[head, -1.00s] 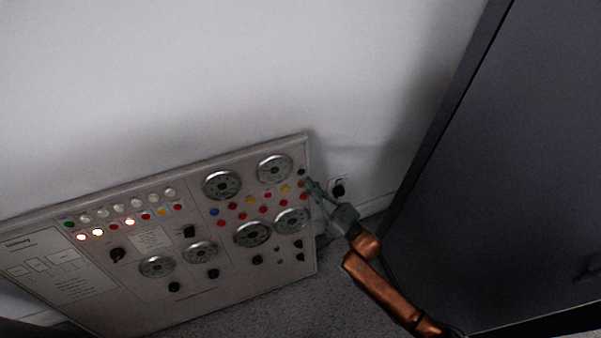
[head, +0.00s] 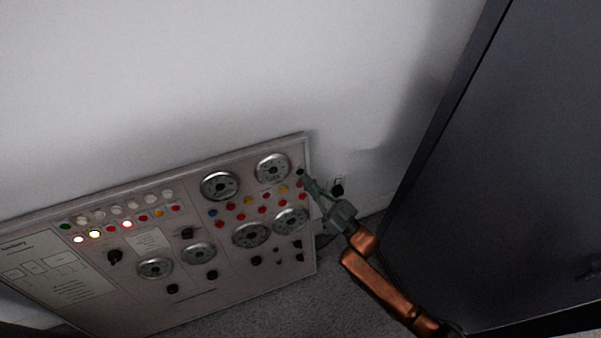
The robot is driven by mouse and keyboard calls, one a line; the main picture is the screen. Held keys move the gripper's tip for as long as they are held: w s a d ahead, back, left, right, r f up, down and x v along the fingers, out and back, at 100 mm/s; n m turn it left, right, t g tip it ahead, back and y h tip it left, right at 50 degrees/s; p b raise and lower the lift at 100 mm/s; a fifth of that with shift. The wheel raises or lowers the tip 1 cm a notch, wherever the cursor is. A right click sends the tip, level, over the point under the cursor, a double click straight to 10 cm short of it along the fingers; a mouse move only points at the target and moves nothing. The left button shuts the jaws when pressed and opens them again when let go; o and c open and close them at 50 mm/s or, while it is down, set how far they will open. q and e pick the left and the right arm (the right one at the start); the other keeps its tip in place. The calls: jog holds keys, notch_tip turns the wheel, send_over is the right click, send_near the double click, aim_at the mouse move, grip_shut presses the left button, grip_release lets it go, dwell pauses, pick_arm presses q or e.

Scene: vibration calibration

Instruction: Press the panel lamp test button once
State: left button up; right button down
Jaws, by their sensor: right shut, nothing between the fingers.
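The control panel (head: 215,290) leans tilted in the view against the pale wall, with gauges, knobs and rows of coloured buttons and lamps. Several lamps at its left are lit, such as a white one (head: 127,224). A small dark button (head: 300,171) sits at the panel's upper right corner. My right gripper (head: 304,180) is shut and empty, its tips at the panel's right edge just below that dark button. I cannot tell whether the tips touch the panel. Which button is the lamp test is too small to read. My left gripper is not in view.
A large dark cabinet (head: 510,160) stands at the right. Grey carpet (head: 300,310) lies below, and the wall (head: 200,80) above the panel is clear.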

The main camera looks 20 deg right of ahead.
jog(key=shift+w, duration=0.15)
dwell(0.6)
jog(key=shift+w+f, duration=0.1)
jog(key=shift+w, duration=0.2)
jog(key=shift+w, duration=0.35)
dwell(0.7)
jog(key=shift+s, duration=0.1)
jog(key=shift+s+p, duration=0.4)
jog(key=shift+s, duration=0.3)
